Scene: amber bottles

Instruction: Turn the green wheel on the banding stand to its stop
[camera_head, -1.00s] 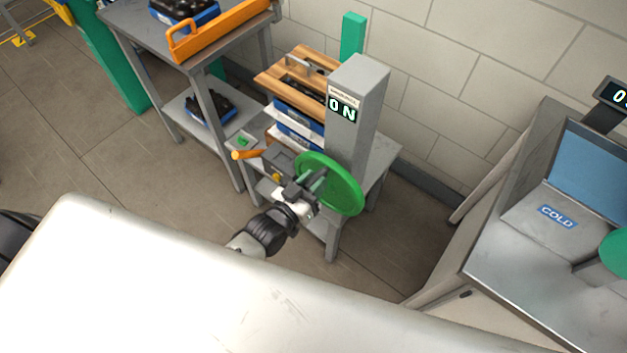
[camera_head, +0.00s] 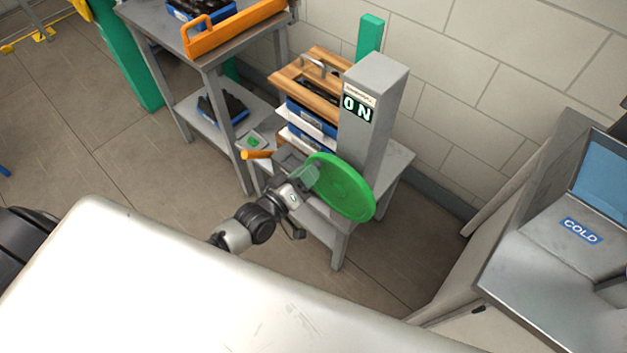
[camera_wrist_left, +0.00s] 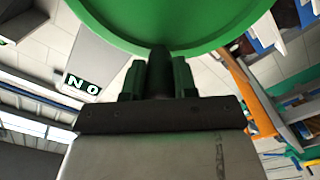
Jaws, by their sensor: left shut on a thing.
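The green wheel (camera_head: 345,190) is a flat disc on the side of the grey banding stand post (camera_head: 372,100), whose small display reads "ON". My left gripper (camera_head: 304,180) is at the wheel's left edge in the head view. In the left wrist view the wheel (camera_wrist_left: 170,22) fills the top, and the gripper's fingers (camera_wrist_left: 160,78) are shut on a dark piece at the wheel's rim, likely its handle. The fingers hide most of that piece. My right gripper is not in view.
Stacked crates with a wooden top (camera_head: 310,85) stand behind the post. An orange lever (camera_head: 257,155) sticks out left of the wheel. A grey shelf table (camera_head: 205,60) with an orange tray is at upper left. A bench with a "COLD" label (camera_head: 580,230) is at right.

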